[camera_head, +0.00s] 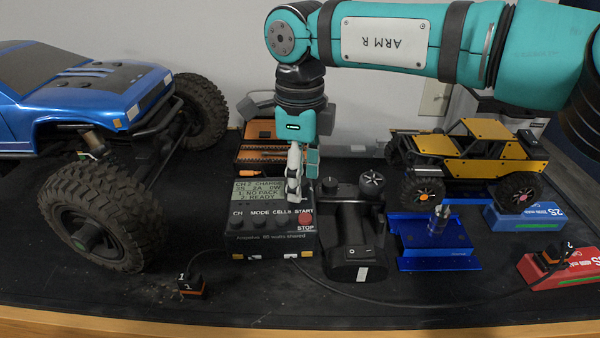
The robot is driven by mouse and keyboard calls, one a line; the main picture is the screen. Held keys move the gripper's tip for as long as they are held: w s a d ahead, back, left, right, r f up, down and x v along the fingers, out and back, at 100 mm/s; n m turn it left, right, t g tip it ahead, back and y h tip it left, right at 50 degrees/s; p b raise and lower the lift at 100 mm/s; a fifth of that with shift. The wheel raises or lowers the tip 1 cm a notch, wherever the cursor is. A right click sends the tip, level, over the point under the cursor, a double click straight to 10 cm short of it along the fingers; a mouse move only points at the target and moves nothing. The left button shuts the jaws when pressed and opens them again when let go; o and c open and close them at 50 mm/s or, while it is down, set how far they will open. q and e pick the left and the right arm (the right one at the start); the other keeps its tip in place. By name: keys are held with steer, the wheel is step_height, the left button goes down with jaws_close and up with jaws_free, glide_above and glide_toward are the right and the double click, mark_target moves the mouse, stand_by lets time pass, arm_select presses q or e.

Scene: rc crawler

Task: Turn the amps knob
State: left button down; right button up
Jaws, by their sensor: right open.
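The charger (268,243) is a black box with a lit screen (258,195) on its sloped face. Below the screen are dark controls labelled CH, MODE and CELLS, and a red START/STOP button (305,218). No control labelled amps can be made out. My right gripper (295,197) points down over the charger's face, just right of the screen. It is open, and its fingers cover that part of the face, so a knob there would be hidden. Whether the fingertips touch anything cannot be told. My left gripper is not in view.
A black transmitter (345,230) stands close right of the charger. A blue crawler (90,95) fills the left, a yellow crawler (470,150) the right. A blue stand (435,245) and battery packs (525,217) lie right. An orange-black organizer (255,150) is behind. Cables cross the front.

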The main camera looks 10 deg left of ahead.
steer(key=c, duration=0.9)
jaws_close()
